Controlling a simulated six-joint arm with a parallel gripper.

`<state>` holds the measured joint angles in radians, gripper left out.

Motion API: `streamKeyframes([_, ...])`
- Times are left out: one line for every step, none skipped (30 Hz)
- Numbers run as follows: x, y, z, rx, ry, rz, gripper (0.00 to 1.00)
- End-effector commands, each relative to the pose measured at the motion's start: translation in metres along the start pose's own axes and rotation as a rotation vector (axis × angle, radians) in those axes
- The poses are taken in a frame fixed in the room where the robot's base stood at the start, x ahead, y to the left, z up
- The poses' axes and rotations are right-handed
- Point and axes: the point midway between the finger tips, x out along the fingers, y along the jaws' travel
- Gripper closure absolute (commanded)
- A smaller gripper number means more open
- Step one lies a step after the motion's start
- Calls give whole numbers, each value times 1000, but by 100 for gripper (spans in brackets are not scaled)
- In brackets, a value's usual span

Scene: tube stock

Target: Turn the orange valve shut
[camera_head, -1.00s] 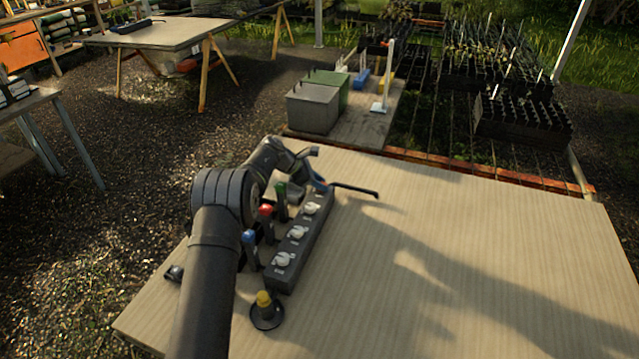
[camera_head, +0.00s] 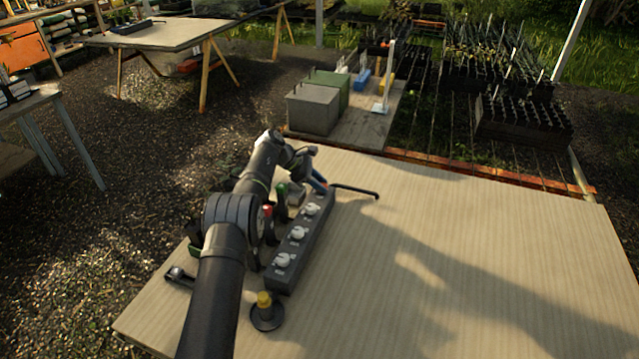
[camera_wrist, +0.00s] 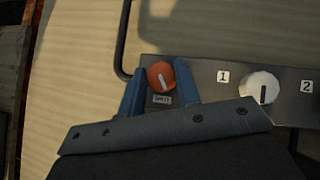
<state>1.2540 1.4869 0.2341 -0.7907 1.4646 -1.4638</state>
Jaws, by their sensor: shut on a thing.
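The orange valve (camera_wrist: 161,75) is a round knob with a pale pointer line, at the left end of a dark control panel (camera_wrist: 205,72) in the wrist view. The line runs nearly along the panel's short side, slightly tilted. A small white label (camera_wrist: 161,99) sits just below the knob. My gripper (camera_wrist: 160,80) has one blue finger on each side of the knob and is shut on it. In the head view my gripper (camera_head: 318,184) is at the far end of the panel (camera_head: 318,240), and the orange valve is hidden there.
White knobs (camera_head: 298,232) line the panel; the one marked 1 (camera_wrist: 259,88) is closest to my gripper. Red (camera_head: 267,211) and green (camera_head: 282,188) levers stand left of the panel. A yellow-topped post (camera_head: 265,300) stands near its front. The table's right side is clear.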

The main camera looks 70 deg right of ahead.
Motion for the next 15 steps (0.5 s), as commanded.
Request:
streamKeyframes([0,0,1,0,-1,-1,92])
streamKeyframes([0,0,1,0,-1,-1,92])
streamKeyframes([0,0,1,0,-1,-1,92])
streamKeyframes([0,0,1,0,-1,-1,92])
streamKeyframes([0,0,1,0,-1,-1,92])
streamKeyframes([0,0,1,0,-1,-1,92])
streamKeyframes([0,0,1,0,-1,-1,64])
streamKeyframes([0,0,1,0,-1,-1,58])
streamKeyframes([0,0,1,0,-1,0,50])
streamKeyframes([0,0,1,0,-1,0,48])
streamKeyframes([0,0,1,0,-1,0,48])
streamKeyframes([0,0,1,0,-1,0,48])
streamKeyframes([0,0,0,0,-1,0,48])
streamKeyframes([0,0,0,0,-1,0,48])
streamKeyframes([0,0,0,0,-1,0,48])
